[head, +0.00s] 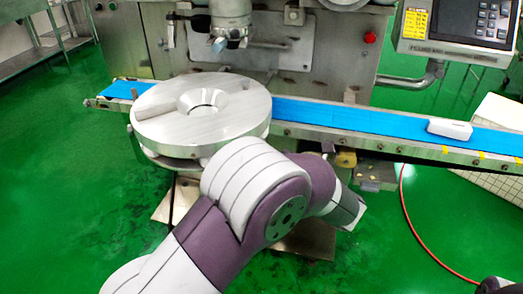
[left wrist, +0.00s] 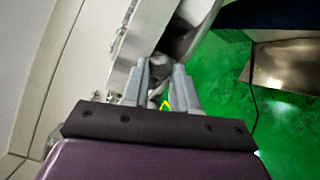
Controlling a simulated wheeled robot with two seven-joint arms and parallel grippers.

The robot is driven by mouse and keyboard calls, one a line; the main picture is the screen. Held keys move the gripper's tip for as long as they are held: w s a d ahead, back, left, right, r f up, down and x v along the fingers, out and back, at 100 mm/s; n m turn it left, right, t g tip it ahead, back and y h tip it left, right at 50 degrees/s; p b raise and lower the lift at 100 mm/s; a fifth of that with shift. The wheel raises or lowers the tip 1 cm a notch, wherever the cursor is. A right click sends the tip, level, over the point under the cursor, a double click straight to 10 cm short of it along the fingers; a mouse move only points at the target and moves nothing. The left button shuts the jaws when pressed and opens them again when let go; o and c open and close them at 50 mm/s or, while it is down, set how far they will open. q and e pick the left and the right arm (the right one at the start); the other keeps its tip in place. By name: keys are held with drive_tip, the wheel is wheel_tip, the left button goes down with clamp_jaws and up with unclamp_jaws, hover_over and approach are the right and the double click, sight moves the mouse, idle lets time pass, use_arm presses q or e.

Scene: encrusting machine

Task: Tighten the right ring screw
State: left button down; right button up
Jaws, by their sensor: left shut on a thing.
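The machine's round metal disc (head: 235,98), with a hole at its middle, lies over the blue conveyor in the head view. My left arm crosses in front of its lower right edge, and its gripper is hidden there. In the left wrist view my left gripper (left wrist: 162,72) has its two grey fingers close together beside a pale metal edge of the machine. It is shut on a small grey metal part between the fingers, apparently the right ring screw (left wrist: 157,89). The screw is mostly hidden by the fingers. My right gripper is in neither view.
The blue conveyor belt (head: 340,115) runs across the machine, with a white block (head: 449,129) on its right part. A control panel (head: 460,25) is at the upper right. A nozzle (head: 229,22) hangs above the disc. Green floor (head: 75,190) is open at the left.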

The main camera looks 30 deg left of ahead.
use_arm(q)
drive_tip(key=shift+w+r+m+p, duration=0.1)
drive_tip(key=shift+m+p, duration=5.55)
drive_tip(key=shift+m, duration=0.7)
drive_tip(key=shift+w+r+m+p, duration=0.1)
drive_tip(key=shift+m+p, duration=5.55)
drive_tip(key=shift+m, duration=0.7)
drive_tip(key=shift+f, duration=0.1)
drive_tip(key=c, duration=0.9)
unclamp_jaws()
drive_tip(key=shift+o, duration=0.2)
drive_tip(key=b+v, duration=0.1)
drive_tip(key=v, duration=1.1)
drive_tip(key=shift+d+b, duration=0.4)
